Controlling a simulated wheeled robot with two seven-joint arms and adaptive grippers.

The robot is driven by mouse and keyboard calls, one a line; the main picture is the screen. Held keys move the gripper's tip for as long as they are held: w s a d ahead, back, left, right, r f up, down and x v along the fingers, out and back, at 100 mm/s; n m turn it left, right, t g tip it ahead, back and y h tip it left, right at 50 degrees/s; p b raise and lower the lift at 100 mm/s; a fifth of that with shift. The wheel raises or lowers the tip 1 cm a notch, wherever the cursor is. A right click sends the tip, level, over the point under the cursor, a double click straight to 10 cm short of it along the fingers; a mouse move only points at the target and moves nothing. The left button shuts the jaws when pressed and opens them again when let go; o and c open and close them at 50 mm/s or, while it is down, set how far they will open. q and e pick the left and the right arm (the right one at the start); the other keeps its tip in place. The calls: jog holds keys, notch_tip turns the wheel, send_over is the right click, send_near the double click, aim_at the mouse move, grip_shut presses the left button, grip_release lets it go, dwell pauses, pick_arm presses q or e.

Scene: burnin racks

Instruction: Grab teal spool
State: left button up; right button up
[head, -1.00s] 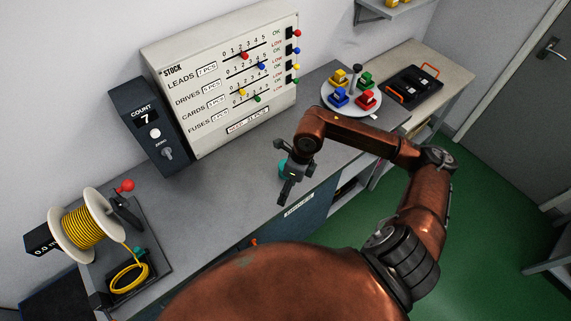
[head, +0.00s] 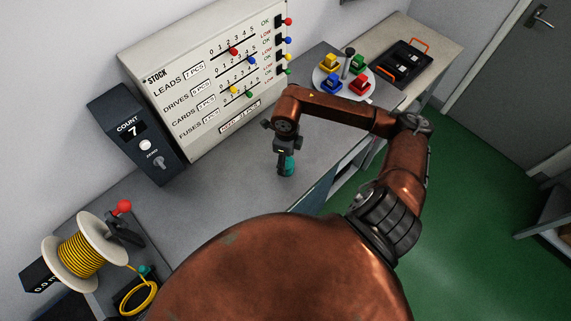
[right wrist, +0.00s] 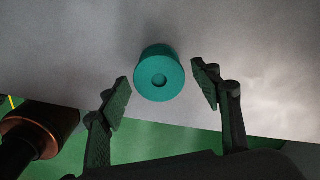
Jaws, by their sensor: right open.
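The teal spool (head: 286,166) stands on the grey bench near its front edge, below the stock board. In the right wrist view the spool (right wrist: 159,75) shows its round top with a small centre hole. It lies between and a little beyond the fingertips of my right gripper (right wrist: 160,85), with a gap on both sides. My right gripper (head: 285,150) is open and empty, right above the spool in the head view, and partly hides it. My left gripper is not in view.
A stock board (head: 210,85) and a count box (head: 140,135) stand along the wall. A yellow cable reel (head: 78,254) is at the left. A round tray (head: 321,89) with coloured blocks and a black case (head: 400,63) are at the back right. The bench around the spool is clear.

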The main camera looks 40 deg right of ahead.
notch_tip(320, 180, down, 2)
jog(key=shift+f, duration=0.2)
jog(key=c, duration=1.3)
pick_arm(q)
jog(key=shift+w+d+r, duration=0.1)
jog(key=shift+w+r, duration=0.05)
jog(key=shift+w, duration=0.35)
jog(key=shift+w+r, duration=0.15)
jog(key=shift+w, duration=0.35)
pick_arm(e)
jog(key=shift+o, duration=0.2)
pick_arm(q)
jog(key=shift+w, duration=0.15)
